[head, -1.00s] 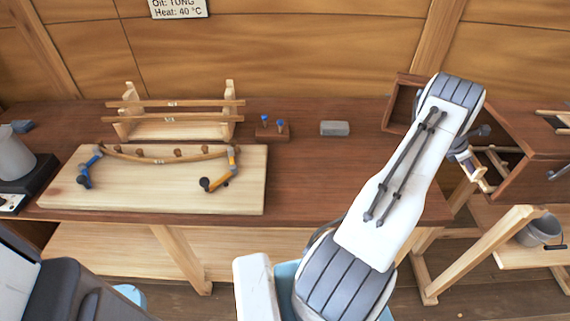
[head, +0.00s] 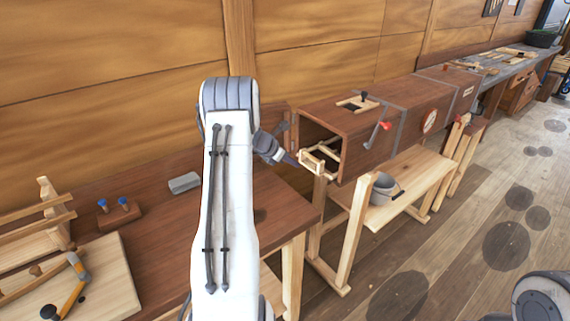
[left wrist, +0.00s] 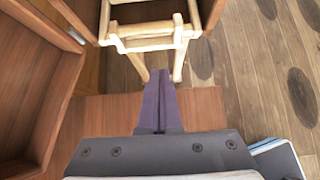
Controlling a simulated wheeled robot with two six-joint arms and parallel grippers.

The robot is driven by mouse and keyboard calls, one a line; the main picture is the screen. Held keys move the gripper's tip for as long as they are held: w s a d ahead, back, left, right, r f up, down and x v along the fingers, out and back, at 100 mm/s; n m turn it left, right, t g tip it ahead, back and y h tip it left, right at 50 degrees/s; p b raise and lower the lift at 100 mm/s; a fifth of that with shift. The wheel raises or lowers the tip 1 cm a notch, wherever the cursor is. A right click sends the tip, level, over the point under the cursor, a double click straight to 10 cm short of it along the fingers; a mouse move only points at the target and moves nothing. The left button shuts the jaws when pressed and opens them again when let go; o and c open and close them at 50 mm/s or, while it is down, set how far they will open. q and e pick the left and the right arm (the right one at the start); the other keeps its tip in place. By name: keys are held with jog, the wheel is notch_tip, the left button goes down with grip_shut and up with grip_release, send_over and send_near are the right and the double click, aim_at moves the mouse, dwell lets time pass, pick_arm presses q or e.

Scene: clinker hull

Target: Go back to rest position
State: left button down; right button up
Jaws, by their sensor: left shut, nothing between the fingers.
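My left gripper (head: 290,160) is at the end of the white arm in the middle of the head view. It is in front of the open end of the long brown wooden box (head: 345,118), close to a pale wooden rack (head: 312,163) that sticks out of the opening. In the left wrist view the two dark fingers (left wrist: 160,76) are together and empty, with tips just short of the pale rack (left wrist: 145,38). I cannot tell whether they touch it. My right gripper is not in view.
The box's door (left wrist: 35,95) stands open beside the gripper. A grey bucket (head: 383,188) sits on the low wooden stand (head: 420,175). A grey block (head: 184,183) and a blue-topped peg holder (head: 119,211) lie on the brown bench (head: 275,205).

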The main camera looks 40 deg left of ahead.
pick_arm(q)
jog(key=shift+v, duration=1.55)
jog(key=shift+d, duration=0.1)
jog(key=s+d+r+m+g+h, duration=0.1)
jog(key=s+d+r+m+g, duration=0.2)
jog(key=d+m, duration=0.95)
jog(key=s+d+r+m+g+h, duration=0.2)
jog(key=s+d+r+m+g, duration=0.15)
jog(key=d, duration=1.75)
jog(key=s+d+m+g+y, duration=0.1)
jog(key=s+d+m, duration=0.7)
jog(key=s+d, duration=0.1)
jog(key=s+d+m+g+y, duration=0.1)
jog(key=s+d+m+y, duration=0.1)
jog(key=s+m, duration=1.4)
jog(key=s+y, duration=0.1)
jog(key=s, duration=0.3)
jog(key=shift+d+f+m, duration=0.2)
jog(key=shift+m, duration=0.1)
